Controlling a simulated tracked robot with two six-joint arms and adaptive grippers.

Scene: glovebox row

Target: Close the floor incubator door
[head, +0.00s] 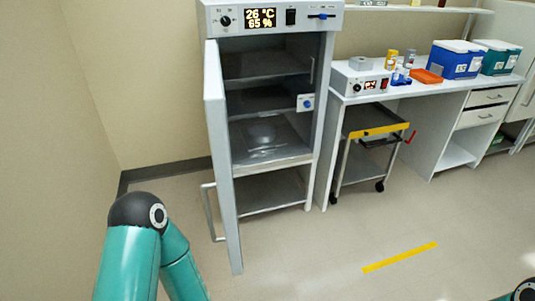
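The floor incubator (325,120) stands against the back wall, with a control panel on top that reads 26 °C and 65 %. Its door (219,150) stands wide open, hinged on the left side and swung out toward me, seen nearly edge-on. The door handle (210,212) is a grey bar low on the door's left face. The shelves inside are visible, with a clear rounded item on one of them. My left arm shows at the lower left, apart from the door. Its gripper is outside the view. Only a bit of my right arm shows at the bottom right corner, and its gripper is hidden.
A bench (440,95) right of the incubator holds a small device, bottles, an orange tray (427,76) and blue and green coolers. A cart (375,135) stands under it. Yellow tape (400,257) marks the floor. The floor before the incubator is clear.

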